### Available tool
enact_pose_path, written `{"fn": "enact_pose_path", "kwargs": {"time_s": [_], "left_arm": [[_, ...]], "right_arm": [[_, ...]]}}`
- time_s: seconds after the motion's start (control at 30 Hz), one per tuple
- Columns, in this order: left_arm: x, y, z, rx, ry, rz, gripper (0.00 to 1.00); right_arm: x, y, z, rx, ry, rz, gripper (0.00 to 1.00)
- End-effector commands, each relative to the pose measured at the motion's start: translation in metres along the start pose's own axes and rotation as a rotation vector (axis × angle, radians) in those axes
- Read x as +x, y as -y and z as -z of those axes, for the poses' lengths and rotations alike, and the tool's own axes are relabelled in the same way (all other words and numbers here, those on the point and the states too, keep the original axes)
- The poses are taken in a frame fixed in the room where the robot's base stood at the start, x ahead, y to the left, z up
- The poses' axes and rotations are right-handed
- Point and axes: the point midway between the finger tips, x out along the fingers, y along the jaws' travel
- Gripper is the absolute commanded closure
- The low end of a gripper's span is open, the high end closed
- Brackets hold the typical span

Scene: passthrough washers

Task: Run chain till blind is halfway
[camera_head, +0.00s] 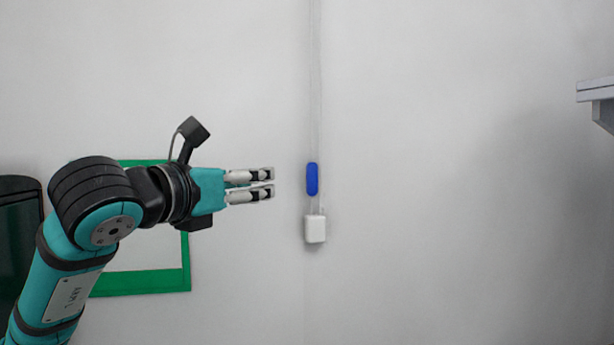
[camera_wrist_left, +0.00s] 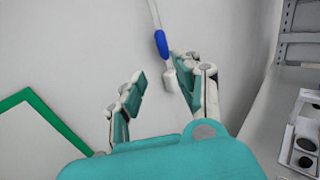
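A thin pale chain (camera_head: 316,80) hangs down the white wall in the head view. A blue oval piece (camera_head: 312,179) sits on it, and a white holder (camera_head: 315,229) is at its lower end. In the left wrist view the chain (camera_wrist_left: 154,14), blue piece (camera_wrist_left: 161,43) and white holder (camera_wrist_left: 168,76) show beyond the fingers. My left gripper (camera_head: 268,184) is left of the blue piece, apart from it. The left wrist view shows its fingers (camera_wrist_left: 158,92) spread with nothing between them. The blind is not in view. My right gripper is not in view.
A green-framed white panel (camera_head: 185,277) is on the wall behind my left arm. A dark object (camera_head: 20,230) stands at the left edge. A grey shelf edge (camera_head: 597,92) juts in at the right. The wall between chain and shelf is clear.

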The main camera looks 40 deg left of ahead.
Motion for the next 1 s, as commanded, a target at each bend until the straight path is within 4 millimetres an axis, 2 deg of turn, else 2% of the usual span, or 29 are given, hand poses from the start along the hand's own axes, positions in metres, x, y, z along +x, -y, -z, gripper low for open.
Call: {"fn": "enact_pose_path", "kwargs": {"time_s": [0.6, 0.8, 1.0], "left_arm": [[0.129, 0.003, -0.001, -0.001, -0.007, 0.007, 0.67], [0.156, 0.003, 0.000, 0.000, -0.004, 0.007, 0.67], [0.165, 0.003, 0.002, 0.002, -0.004, 0.007, 0.67]], "right_arm": [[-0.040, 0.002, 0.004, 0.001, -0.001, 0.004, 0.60], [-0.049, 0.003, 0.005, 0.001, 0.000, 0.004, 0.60], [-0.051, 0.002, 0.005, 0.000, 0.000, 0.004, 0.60]]}}
